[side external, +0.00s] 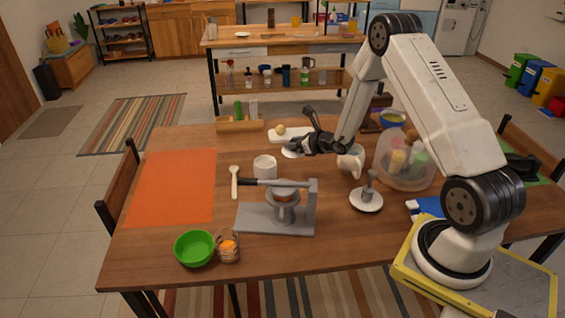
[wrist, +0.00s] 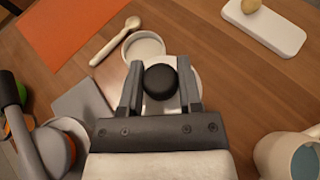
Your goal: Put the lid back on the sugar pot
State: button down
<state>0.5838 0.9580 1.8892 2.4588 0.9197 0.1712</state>
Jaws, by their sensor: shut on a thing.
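The sugar pot is a small white round pot (side external: 265,166) with an open top, standing on the wooden table; it also shows in the wrist view (wrist: 143,46), just beyond my fingertips. The lid is a white disc (side external: 292,153) with a black knob (wrist: 160,82). My gripper (side external: 303,147) is shut on the lid's knob, and its two fingers (wrist: 160,76) stand on either side of it. The lid hangs to the right of the pot and farther back in the side view, apart from it. The fingers hide part of the lid.
A grey press (side external: 283,205) with a dark handle reaches close to the pot's front. A pale spoon (side external: 235,181) lies left of the pot. A white jug (side external: 351,161) stands right, and a white board (side external: 285,135) lies behind. The orange mat (side external: 172,187) is clear.

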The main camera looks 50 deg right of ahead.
notch_tip(320, 180, up, 2)
jog(key=r, duration=0.1)
send_over(265, 171)
jog(key=w+d, duration=0.3)
jog(key=shift+s+f, duration=0.2)
jog(key=shift+f, duration=0.1)
jog(key=shift+f, duration=0.2)
notch_tip(265, 171, down, 7)
dwell(0.5)
jog(key=shift+f, duration=0.55)
dwell(2.0)
jog(key=shift+c, duration=1)
grip_release()
jog(key=shift+s, duration=0.2)
